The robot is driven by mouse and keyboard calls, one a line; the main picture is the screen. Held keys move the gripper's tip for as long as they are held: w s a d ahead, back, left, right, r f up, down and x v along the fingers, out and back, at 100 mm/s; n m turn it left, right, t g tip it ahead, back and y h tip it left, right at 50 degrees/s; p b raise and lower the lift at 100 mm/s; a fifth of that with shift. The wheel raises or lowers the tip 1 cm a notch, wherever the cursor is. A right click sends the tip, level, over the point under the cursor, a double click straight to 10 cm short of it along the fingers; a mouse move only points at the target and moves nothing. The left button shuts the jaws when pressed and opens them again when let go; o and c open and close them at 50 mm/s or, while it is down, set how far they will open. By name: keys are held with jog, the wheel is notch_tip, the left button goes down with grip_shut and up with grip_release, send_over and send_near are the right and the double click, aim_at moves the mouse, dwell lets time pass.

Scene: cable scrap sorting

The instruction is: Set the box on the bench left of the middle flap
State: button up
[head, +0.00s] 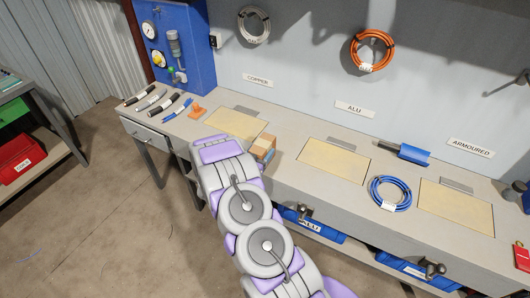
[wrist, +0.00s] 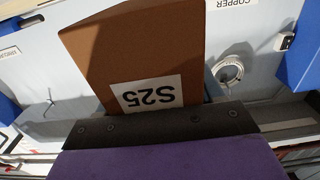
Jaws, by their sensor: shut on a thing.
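The small brown box (head: 263,147) is at the end of my arm, in the head view, between the left flap and the middle flap (head: 334,161). In the wrist view the box (wrist: 140,50) fills the centre, with a white label reading S25 upside down. My gripper (wrist: 160,128) is shut on the box; its dark jaw edge crosses the label's lower side. In the head view my arm hides the gripper and the box's left side. I cannot tell whether the box touches the bench (head: 285,170).
The left flap (head: 235,123), under COPPER, and the right flap (head: 456,206) lie in the bench top. A blue cable coil (head: 390,193) lies between the middle and right flaps. Hand tools (head: 158,101) and an orange piece (head: 197,112) lie at the left. Bare bench shows left of the middle flap.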

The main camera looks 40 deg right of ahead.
jog(key=x, duration=0.5)
jog(key=shift+w+f+b, duration=0.3)
jog(key=shift+w+f, duration=0.05)
jog(key=shift+w, duration=0.1)
jog(key=f, duration=0.1)
jog(key=f+b, duration=0.1)
jog(key=f, duration=0.1)
jog(key=shift+a+f, duration=0.25)
jog(key=shift+a, duration=0.1)
jog(key=shift+r, duration=0.1)
jog(key=shift+d, duration=0.15)
jog(key=o, duration=1)
jog(key=shift+d, duration=0.1)
jog(key=shift+o, duration=1.3)
jog(key=shift+a, duration=0.2)
